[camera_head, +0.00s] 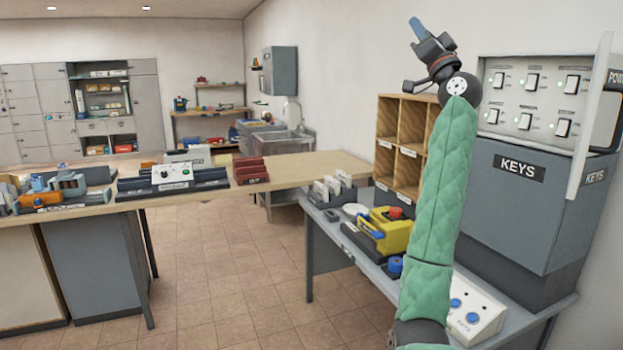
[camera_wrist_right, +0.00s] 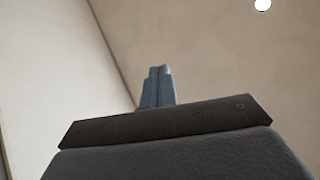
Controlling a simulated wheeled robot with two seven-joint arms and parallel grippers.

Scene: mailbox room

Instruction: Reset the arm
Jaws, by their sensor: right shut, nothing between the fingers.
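My right arm, in a green quilted sleeve, reaches up on the right of the head view. My right gripper (camera_head: 418,30) points up and to the left, in front of the white wall and above the wooden pigeonhole shelf. It is shut with nothing in it. In the right wrist view its blue-grey fingers (camera_wrist_right: 158,88) are together, with only the wall and ceiling behind them. My left gripper shows in neither view.
A grey KEYS cabinet (camera_head: 517,210) with a switch panel (camera_head: 536,97) and an open door (camera_head: 592,115) stands close right of my arm. The pigeonhole shelf (camera_head: 391,140) is behind it. A desk below holds a yellow device (camera_head: 391,235). A wooden counter (camera_head: 300,166) runs left. Tiled floor (camera_head: 240,270) is clear.

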